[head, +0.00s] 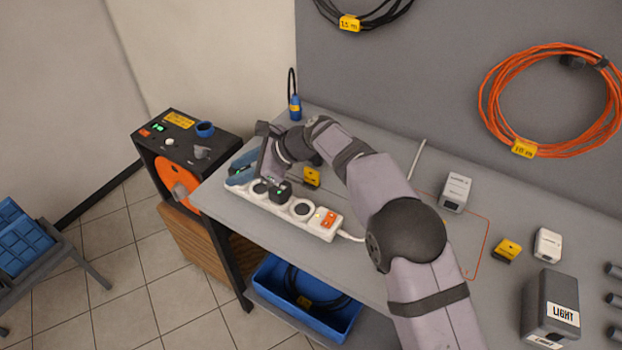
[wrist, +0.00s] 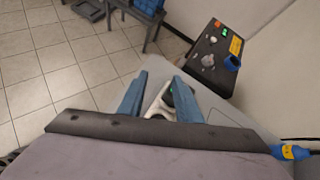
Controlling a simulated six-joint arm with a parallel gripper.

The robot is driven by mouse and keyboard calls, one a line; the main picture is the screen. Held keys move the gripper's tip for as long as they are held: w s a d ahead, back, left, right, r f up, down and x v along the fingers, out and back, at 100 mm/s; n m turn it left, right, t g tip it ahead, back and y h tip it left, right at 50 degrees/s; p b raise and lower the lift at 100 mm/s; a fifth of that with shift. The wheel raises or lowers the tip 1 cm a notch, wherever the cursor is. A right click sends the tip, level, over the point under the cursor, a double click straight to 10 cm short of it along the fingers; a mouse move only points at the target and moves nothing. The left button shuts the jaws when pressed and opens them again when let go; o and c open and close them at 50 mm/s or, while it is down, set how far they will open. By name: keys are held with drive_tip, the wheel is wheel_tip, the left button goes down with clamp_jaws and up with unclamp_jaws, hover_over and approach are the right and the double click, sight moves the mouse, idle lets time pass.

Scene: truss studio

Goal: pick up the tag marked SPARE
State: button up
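A small yellow-and-black tag (head: 312,177) lies on the bench just right of my gripper, behind the power strip. A second yellow-and-black tag (head: 507,250) lies further right. The print on both is too small to read, so I cannot tell which is marked SPARE. My gripper (head: 238,175) is over the left end of the white power strip (head: 300,209). In the wrist view its blue fingers (wrist: 157,98) are apart, with no tag between them. The strip's white end (wrist: 158,108) shows between the fingers, seemingly below them. No tag shows in the wrist view.
A black plug (head: 279,192) sits in the strip. A black cabinet with an orange reel (head: 178,187) is left of the bench. A blue bin (head: 340,318) sits below.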

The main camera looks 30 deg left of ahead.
drive_tip(key=w+d+m+t+y+b, duration=0.1)
drive_tip(key=w+d, duration=0.2)
drive_tip(key=w, duration=0.1)
drive_tip(key=w+d+m+y+b, duration=0.1)
drive_tip(key=w+d+m+b, duration=0.1)
drive_tip(key=w+d, duration=0.2)
drive_tip(key=w+d+f+m+t+y+b, duration=0.1)
drive_tip(key=w+d+m+b, duration=0.1)
drive_tip(key=w, duration=0.4)
drive_tip(key=shift+w+d+t, duration=0.25)
drive_tip(key=shift+d+t, duration=0.05)
drive_tip(key=shift+d, duration=0.35)
drive_tip(key=shift+w+d+m+y, duration=0.3)
drive_tip(key=shift+d, duration=0.05)
hover_over(305, 180)
drive_tip(key=d, duration=0.2)
drive_tip(key=shift+w+a+f, duration=0.1)
drive_tip(key=shift+w+f, duration=0.05)
drive_tip(key=shift+f, duration=1)
drive_tip(key=shift+w+a+f, duration=0.1)
drive_tip(key=shift+f, duration=1.05)
wheel_tip(305, 180, down, 2)
drive_tip(key=shift+f+p, duration=0.2)
drive_tip(key=shift+p, duration=0.25)
drive_tip(key=shift+x, duration=0.95)
drive_tip(key=shift+a+f, duration=0.25)
drive_tip(key=shift+a, duration=0.3)
drive_tip(key=shift+w, duration=0.1)
clamp_jaws()
